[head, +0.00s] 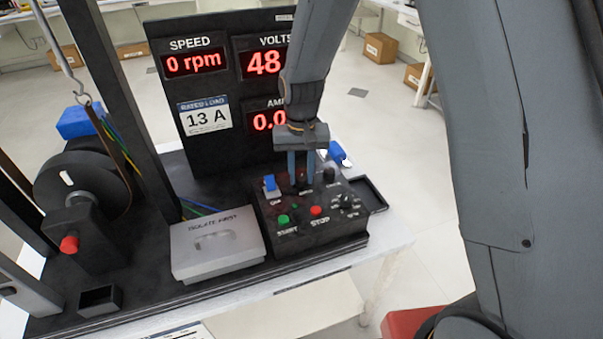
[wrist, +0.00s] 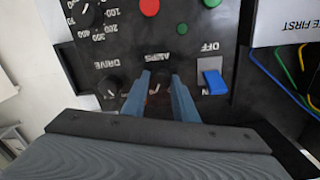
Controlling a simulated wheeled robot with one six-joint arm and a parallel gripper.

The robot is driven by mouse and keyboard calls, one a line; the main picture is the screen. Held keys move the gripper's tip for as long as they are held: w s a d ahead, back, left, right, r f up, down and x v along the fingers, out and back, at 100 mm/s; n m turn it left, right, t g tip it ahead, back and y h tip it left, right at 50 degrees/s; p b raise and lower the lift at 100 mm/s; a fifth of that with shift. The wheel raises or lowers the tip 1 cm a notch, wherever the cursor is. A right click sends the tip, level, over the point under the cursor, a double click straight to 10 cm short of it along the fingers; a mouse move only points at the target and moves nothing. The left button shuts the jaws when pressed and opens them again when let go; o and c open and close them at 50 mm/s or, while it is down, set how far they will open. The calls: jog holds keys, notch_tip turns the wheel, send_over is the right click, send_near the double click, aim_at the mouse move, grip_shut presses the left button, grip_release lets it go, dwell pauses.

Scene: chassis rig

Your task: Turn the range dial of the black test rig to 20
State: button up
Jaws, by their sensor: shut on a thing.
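The black test rig has a control box (head: 312,238) at its front right. My gripper (head: 302,180) points down over the back of this box, its two blue-grey fingers closed on a dark dial. In the wrist view this dial (wrist: 158,92) sits between the fingertips, beside the label AMPS, which reads upside down. The fingers hide its sides, and its pointer and scale cannot be read clearly. A DRIVE dial (wrist: 113,87) stands next to it. A third dial (wrist: 90,14) has a scale with 100, 200 and 300; it also shows in the head view (head: 347,201).
A blue switch (wrist: 214,82) marked OFF and ON stands close beside the gripper. Red STOP (head: 316,210) and green START (head: 283,219) buttons are near the box's front. A grey ISOLATE FIRST cover (head: 217,245) lies left. Displays (head: 195,63) rise behind; a plate (head: 205,116) reads 13 A.

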aim_at(301, 177)
jog(key=o, duration=1.1)
jog(key=shift+c, duration=0.2)
jog(key=shift+r+b, duration=1)
jog(key=shift+r, duration=2.9)
